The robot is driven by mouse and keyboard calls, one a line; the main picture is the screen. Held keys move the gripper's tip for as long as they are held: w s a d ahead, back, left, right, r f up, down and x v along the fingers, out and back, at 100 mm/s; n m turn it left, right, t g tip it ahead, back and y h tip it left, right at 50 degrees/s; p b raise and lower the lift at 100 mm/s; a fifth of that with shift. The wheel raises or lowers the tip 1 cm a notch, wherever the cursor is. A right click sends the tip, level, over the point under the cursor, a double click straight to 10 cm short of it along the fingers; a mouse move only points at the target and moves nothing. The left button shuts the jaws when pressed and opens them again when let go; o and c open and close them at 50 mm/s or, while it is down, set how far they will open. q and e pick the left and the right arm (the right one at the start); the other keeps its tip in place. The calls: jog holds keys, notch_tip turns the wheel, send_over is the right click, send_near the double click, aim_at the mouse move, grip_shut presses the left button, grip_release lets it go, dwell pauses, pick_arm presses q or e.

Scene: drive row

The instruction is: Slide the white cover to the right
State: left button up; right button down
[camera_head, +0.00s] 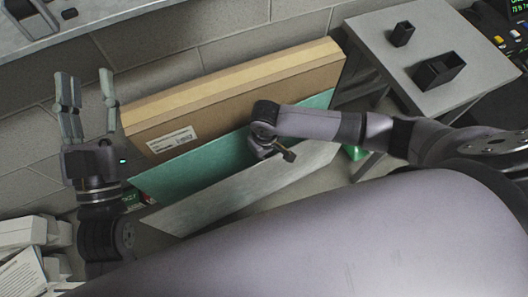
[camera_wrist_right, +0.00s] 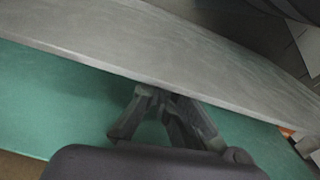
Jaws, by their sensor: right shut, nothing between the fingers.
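A pale grey-white flat panel (camera_head: 250,188), the only thing here that fits the white cover, lies slanted in front of a green panel (camera_head: 190,180). In the right wrist view the pale panel (camera_wrist_right: 150,45) crosses the top, with the green panel (camera_wrist_right: 50,110) below it. My right gripper (camera_wrist_right: 160,95) is shut and empty, its fingertips close to the border between the two panels. I cannot tell whether they touch. In the head view my right arm covers part of both panels. My left gripper (camera_head: 86,80) is open and empty, fingers up, left of the panels.
A long cardboard box (camera_head: 240,90) stands behind the green panel. A grey table (camera_head: 440,35) with two small dark boxes is at the upper right. White packages (camera_head: 25,235) lie at the lower left. A grey counter edge (camera_head: 110,12) is at the top left.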

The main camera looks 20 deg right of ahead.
pick_arm(q)
notch_tip(320, 180, down, 14)
jog(key=a+g+y+p, duration=0.2)
jog(key=g+y+p, duration=0.1)
jog(key=g, duration=0.6)
pick_arm(e)
jog(key=shift+s+d+r, duration=0.1)
jog(key=shift+s, duration=0.45)
jog(key=shift+s+d+p, duration=0.1)
jog(key=shift+s+p, duration=0.2)
jog(key=shift+p, duration=0.5)
pick_arm(q)
jog(key=s+a+f+g+y, duration=0.1)
jog(key=s+a+f+g, duration=0.1)
jog(key=s+f+g, duration=0.2)
jog(key=s+a+f+n+g+y+p, duration=0.1)
jog(key=s+a+f+g, duration=0.1)
jog(key=s+f+g, duration=0.2)
jog(key=s+f, duration=0.1)
jog(key=s, duration=0.2)
jog(key=shift+s+a+f, duration=0.3)
jog(key=shift+s+f, duration=0.05)
pick_arm(e)
jog(key=shift+s+d, duration=0.1)
jog(key=shift+s, duration=0.25)
pick_arm(q)
jog(key=shift+s+p, duration=0.1)
jog(key=shift+p, duration=0.2)
